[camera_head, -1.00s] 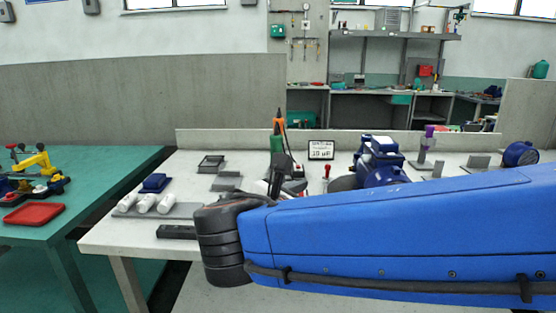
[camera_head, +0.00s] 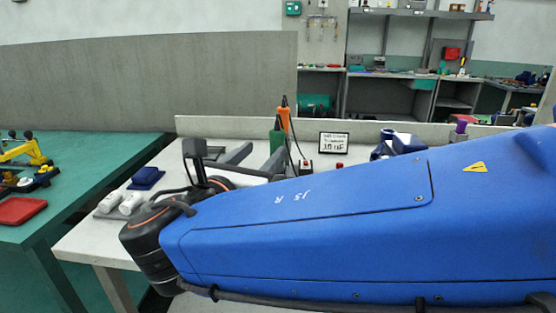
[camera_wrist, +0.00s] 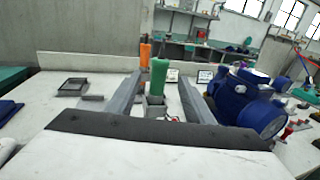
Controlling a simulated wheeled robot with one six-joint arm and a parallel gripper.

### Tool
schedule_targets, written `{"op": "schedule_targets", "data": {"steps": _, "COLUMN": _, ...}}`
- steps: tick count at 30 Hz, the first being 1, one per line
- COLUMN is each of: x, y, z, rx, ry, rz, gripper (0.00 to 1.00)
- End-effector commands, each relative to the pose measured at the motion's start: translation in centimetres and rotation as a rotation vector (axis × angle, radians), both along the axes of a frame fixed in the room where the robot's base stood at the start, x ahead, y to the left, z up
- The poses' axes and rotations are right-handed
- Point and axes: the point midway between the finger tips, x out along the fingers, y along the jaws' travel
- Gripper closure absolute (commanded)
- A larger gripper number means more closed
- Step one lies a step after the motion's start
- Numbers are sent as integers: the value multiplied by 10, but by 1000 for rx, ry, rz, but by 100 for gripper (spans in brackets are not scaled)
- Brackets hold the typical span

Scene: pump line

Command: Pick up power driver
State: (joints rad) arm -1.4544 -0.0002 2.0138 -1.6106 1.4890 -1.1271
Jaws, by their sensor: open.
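Two upright handled tools stand at the back of the white bench, a green one (camera_head: 276,136) and an orange one (camera_head: 285,117). I cannot tell which is the power driver. In the wrist view the green handle (camera_wrist: 158,76) rises from a small grey holder (camera_wrist: 155,106), with the orange handle (camera_wrist: 145,54) behind it and slightly left. My gripper (camera_wrist: 161,78) is open and empty, its two grey fingers pointing at the tools. The green handle appears between the fingers, with no contact visible. In the head view my arm hides the tools' lower parts.
A blue pump (camera_wrist: 246,98) stands close right of my fingers. A dark tray (camera_wrist: 73,86) lies at the left. A small sign (camera_head: 334,142) stands behind. White cylinders (camera_head: 120,203) and a blue block (camera_head: 147,177) lie on the bench's left, beside a green table (camera_head: 85,150).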

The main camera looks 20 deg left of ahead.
Motion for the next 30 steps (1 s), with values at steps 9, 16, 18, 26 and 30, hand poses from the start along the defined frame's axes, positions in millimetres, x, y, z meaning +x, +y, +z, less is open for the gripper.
{"op": "schedule_targets", "data": {"steps": 9, "x": 51, "y": -2, "z": 0, "rx": 0, "ry": 1, "rz": -3, "gripper": 52}}
{"op": "schedule_targets", "data": {"steps": 16, "x": 76, "y": -3, "z": 0, "rx": 0, "ry": 0, "rz": -2, "gripper": 52}}
{"op": "schedule_targets", "data": {"steps": 18, "x": 79, "y": -3, "z": 0, "rx": 0, "ry": 1, "rz": -1, "gripper": 52}}
{"op": "schedule_targets", "data": {"steps": 26, "x": 93, "y": -3, "z": -1, "rx": 0, "ry": 1, "rz": -3, "gripper": 52}}
{"op": "schedule_targets", "data": {"steps": 30, "x": 112, "y": -4, "z": -2, "rx": -1, "ry": 1, "rz": -4, "gripper": 52}}
